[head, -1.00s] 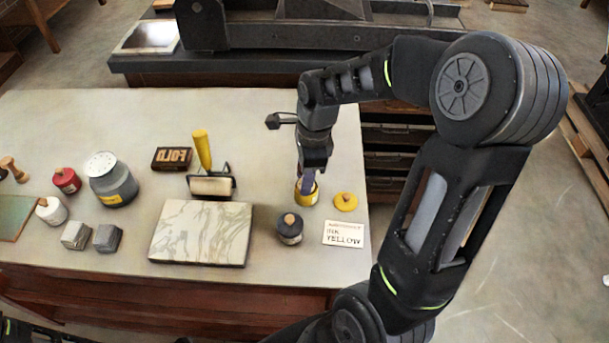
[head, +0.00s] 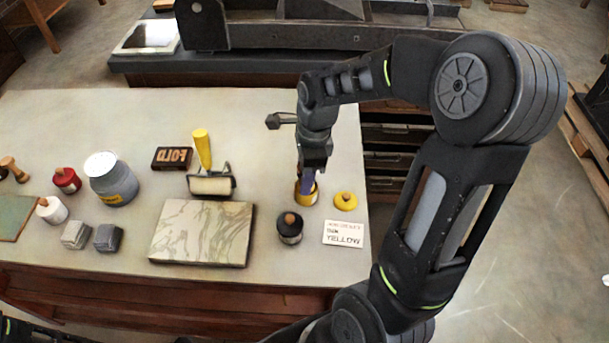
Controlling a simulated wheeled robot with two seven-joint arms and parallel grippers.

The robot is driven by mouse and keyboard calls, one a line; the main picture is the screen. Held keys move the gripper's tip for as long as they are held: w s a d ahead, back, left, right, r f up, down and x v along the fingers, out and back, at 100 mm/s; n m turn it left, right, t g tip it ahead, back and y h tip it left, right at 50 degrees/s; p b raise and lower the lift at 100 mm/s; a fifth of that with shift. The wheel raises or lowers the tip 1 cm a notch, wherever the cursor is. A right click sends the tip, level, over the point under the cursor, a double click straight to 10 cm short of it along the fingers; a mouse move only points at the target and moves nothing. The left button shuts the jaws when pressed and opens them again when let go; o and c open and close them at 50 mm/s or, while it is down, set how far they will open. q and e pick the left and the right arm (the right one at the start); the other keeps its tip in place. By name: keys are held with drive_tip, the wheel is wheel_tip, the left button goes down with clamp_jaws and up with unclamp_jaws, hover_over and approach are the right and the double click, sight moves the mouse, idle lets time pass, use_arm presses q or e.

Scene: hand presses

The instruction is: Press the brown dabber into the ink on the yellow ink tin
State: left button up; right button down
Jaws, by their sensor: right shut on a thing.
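The yellow ink tin (head: 306,198) stands open near the right end of the table. My left gripper is out of view.
The table's right edge is close.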

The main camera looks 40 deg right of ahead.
wheel_tip(320, 180, up, 7)
drive_tip(key=p, duration=0.6)
